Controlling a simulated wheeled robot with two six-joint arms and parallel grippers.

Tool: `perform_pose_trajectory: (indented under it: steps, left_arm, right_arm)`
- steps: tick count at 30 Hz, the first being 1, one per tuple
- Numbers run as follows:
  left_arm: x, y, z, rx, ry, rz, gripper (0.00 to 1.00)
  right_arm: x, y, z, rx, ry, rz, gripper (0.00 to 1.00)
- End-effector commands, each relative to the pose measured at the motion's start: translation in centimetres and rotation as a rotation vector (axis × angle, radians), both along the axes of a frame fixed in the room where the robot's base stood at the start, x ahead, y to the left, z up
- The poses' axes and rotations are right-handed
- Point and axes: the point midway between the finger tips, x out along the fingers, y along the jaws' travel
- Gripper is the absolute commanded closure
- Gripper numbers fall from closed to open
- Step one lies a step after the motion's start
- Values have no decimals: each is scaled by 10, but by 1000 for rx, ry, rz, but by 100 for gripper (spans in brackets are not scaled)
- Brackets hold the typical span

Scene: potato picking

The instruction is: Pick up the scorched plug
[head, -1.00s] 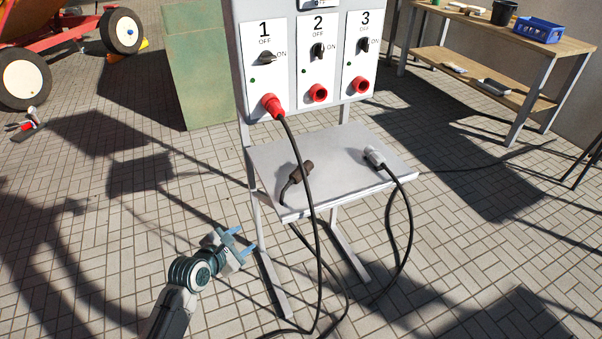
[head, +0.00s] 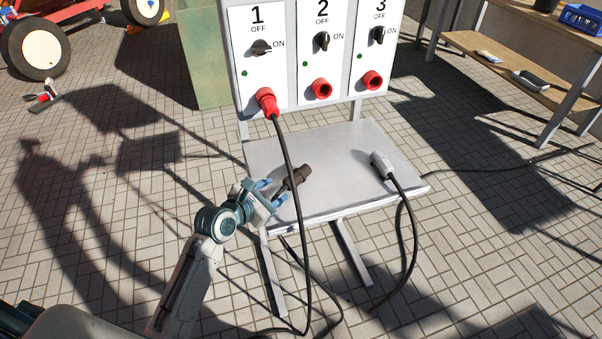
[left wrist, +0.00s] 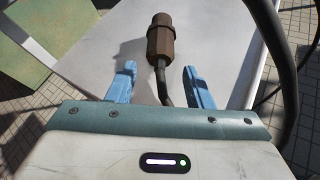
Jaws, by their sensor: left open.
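The scorched plug is the dark brown plug (head: 297,177) lying on the left part of the grey shelf (head: 345,200) below the switch panel. In the left wrist view the brown plug (left wrist: 160,40) lies ahead of the fingertips, with its cable running back between the fingers. My left gripper (head: 274,190) is open at the shelf's front left edge, just short of the plug's body. Its blue fingers also show in the left wrist view (left wrist: 161,75). The fingers do not appear to touch the plug. My right gripper is out of view.
A grey plug (head: 382,163) with a black cable lies on the shelf's right side. A red plug (head: 266,103) sits in socket 1, its black cable (head: 293,210) hanging down close to my left gripper. Sockets 2 (head: 321,88) and 3 (head: 372,80) are empty.

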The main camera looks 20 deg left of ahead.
Motion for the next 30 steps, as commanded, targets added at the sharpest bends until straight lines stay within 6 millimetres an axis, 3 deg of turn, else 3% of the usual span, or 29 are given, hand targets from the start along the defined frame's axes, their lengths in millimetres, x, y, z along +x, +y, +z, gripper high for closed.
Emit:
perform_pose_trajectory:
  steps: [3,7,11,19,28,30]
  left_arm:
    - [17,-6,-6,-3,0,1,53]
    - [26,-9,-10,0,0,0,53]
    - [36,-14,-11,-2,0,0,53]
    - [69,-28,-22,-1,0,1,53]
    - [73,-29,-25,1,-1,1,53]
    - [73,-29,-25,1,-1,1,67]
  right_arm:
    - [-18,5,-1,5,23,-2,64]
    - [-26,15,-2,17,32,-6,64]
    - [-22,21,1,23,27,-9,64]
    - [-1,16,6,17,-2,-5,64]
    - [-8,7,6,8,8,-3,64]
    - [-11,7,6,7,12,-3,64]
